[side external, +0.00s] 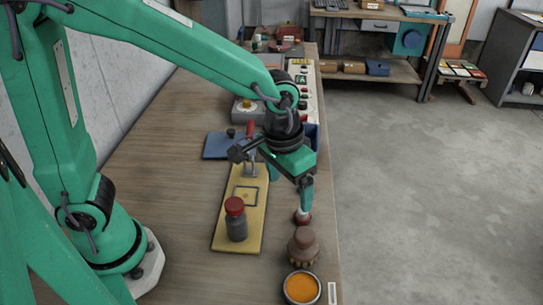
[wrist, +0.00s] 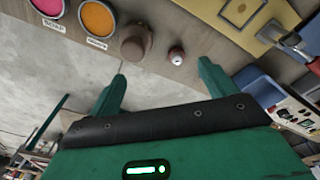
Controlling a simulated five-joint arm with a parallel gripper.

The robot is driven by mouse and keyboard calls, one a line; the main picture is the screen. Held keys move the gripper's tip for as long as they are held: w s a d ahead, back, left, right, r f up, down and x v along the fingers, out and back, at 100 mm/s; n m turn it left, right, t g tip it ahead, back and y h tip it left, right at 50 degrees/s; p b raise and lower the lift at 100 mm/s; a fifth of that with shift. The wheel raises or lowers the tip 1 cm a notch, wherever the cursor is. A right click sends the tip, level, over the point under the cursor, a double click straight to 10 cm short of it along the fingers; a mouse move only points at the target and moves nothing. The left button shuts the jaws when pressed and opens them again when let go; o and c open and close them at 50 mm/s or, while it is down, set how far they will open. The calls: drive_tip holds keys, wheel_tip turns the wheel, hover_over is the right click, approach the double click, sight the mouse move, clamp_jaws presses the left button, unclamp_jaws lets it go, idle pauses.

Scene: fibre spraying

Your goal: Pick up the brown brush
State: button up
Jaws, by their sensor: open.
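The brown brush (side external: 303,245) stands upright on the wooden bench near its right edge, with a rounded brown handle and pale bristles below. In the wrist view the brush (wrist: 135,42) shows beyond my fingertips, left of centre. My gripper (wrist: 161,69) is open, with empty space between its two green fingers. In the side view it hangs above the bench, behind the brush and apart from it; one finger points down and the other is not clear.
A small red-and-white item (side external: 302,217) stands just behind the brush. An orange pot (side external: 302,287) is in front of it; a pink pot (wrist: 48,7) shows too. A red-capped grey bottle (side external: 236,219) stands on a yellow board (side external: 222,238) to the left. The bench drops off at right.

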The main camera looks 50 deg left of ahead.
sight(307, 236)
drive_tip(key=shift+g+y, duration=0.3)
drive_tip(key=shift+g, duration=0.2)
drive_tip(key=d+f, duration=0.6)
drive_tip(key=shift+d, duration=0.15)
drive_tip(key=shift+f, duration=1.25)
drive_tip(key=shift+f, duration=0.1)
drive_tip(key=shift+s+a+f, duration=0.1)
drive_tip(key=shift+a+f, duration=0.1)
drive_tip(key=shift+f, duration=1.05)
drive_tip(key=shift+a+f, duration=0.2)
drive_tip(key=shift+f, duration=1.05)
drive_tip(key=c, duration=1.2)
drive_tip(key=shift+r, duration=0.15)
